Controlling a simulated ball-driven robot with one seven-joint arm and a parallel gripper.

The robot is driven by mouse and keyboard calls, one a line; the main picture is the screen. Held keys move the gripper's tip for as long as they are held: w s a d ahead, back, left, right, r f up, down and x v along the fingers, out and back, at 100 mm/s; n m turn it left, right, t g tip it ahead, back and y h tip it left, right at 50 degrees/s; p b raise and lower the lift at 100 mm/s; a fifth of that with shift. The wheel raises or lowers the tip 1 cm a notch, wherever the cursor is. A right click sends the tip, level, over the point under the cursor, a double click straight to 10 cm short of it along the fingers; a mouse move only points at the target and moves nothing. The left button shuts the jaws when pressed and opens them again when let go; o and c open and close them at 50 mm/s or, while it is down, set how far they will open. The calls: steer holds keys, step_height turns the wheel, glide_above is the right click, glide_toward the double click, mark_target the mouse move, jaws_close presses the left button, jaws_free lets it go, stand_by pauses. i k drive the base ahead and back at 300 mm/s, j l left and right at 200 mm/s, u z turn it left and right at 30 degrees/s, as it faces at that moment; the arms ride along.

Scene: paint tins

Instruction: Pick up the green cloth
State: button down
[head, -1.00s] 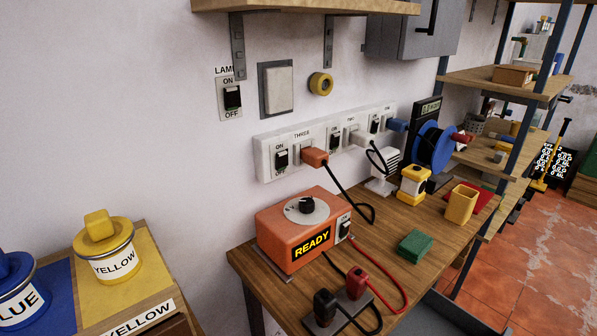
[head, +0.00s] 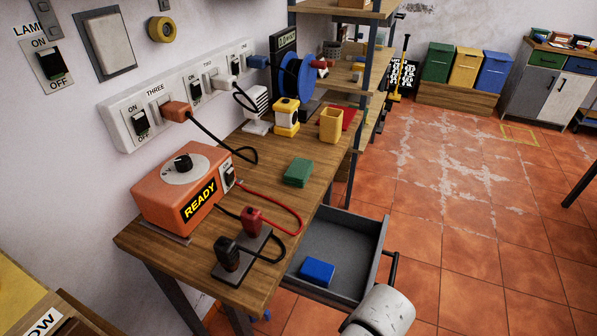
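The green cloth (head: 298,171) lies as a small folded block on the wooden workbench (head: 262,184), right of the orange box marked READY (head: 184,190). Its top and front sides show, and nothing covers it. A white rounded part of my arm shows at the bottom edge, by the open drawer, well below and right of the cloth. My gripper's fingers are not visible.
A grey drawer (head: 376,262) stands open under the bench with a blue folded block (head: 317,270) in it. Red and black cables (head: 290,209) run near the cloth's front. A yellow cup (head: 331,125) and a yellow-black lamp-like item (head: 286,117) stand behind it. Open tiled floor lies right.

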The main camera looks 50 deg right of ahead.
mark_target(297, 174)
steer(key=l+z, duration=0.15)
steer(key=z, duration=0.3)
steer(key=i+z, duration=0.1)
steer(key=z, duration=0.3)
steer(key=i+l+z, duration=0.1)
steer(key=z, duration=0.35)
steer(key=i+l+z, duration=0.1)
steer(key=z, duration=0.35)
steer(key=i+z, duration=0.1)
steer(key=z, duration=0.3)
steer(key=i+l+z, duration=0.2)
steer(key=i, duration=0.25)
steer(key=i+u, duration=0.2)
steer(key=u, duration=0.2)
steer(key=i+j+u, duration=0.1)
steer(key=u, duration=0.25)
steer(key=i+u, duration=0.1)
steer(key=u, duration=0.3)
steer(key=i+l+u, duration=0.1)
steer(key=u, duration=0.65)
steer(key=i+l+u, duration=0.1)
steer(key=u, duration=0.3)
steer(key=l, duration=0.1)
